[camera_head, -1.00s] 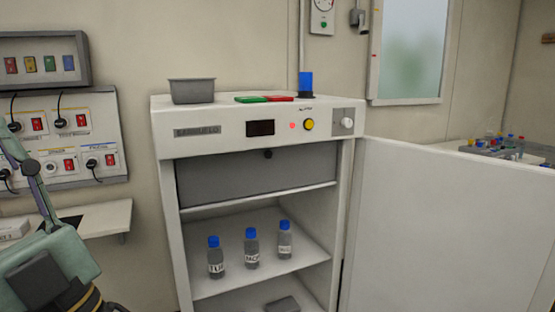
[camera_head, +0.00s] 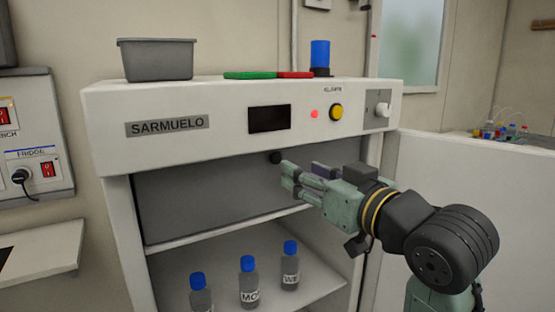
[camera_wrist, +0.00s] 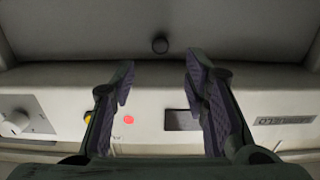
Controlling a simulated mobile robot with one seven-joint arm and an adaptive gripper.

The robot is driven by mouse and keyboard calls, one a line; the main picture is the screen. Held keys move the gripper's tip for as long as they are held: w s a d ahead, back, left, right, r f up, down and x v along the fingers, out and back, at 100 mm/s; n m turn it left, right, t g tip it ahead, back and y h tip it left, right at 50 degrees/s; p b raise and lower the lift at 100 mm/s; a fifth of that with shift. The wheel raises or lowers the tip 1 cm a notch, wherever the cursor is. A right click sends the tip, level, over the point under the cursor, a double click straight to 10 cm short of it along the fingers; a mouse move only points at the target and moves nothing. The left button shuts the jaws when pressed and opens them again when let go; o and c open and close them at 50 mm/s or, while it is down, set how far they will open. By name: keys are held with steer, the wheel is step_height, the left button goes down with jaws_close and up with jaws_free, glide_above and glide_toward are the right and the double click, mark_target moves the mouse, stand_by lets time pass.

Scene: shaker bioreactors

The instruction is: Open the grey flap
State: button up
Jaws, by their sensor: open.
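The grey flap (camera_head: 200,196) closes the top compartment of the white cabinet, just under its control panel. A small dark round knob (camera_head: 275,157) sits near the flap's upper edge. My gripper (camera_head: 285,180) is open and empty, with its fingertips just right of and slightly below the knob in the head view. In the wrist view the flap (camera_wrist: 90,28) fills the top of the picture. There the knob (camera_wrist: 160,45) lies beyond and between the two parted fingertips of my gripper (camera_wrist: 160,70), apart from them.
The white cabinet door (camera_head: 460,220) stands open on the right. Bottles with blue caps (camera_head: 248,263) stand on the shelf below the flap. A grey bin (camera_head: 158,62), a green and red item (camera_head: 268,75) and a blue cylinder (camera_head: 320,54) are on top.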

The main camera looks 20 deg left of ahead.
mark_target(278, 159)
steer(key=p+x, duration=0.1)
steer(key=x, duration=0.8)
steer(key=shift+c, duration=0.3)
jaws_close()
stand_by(0.4)
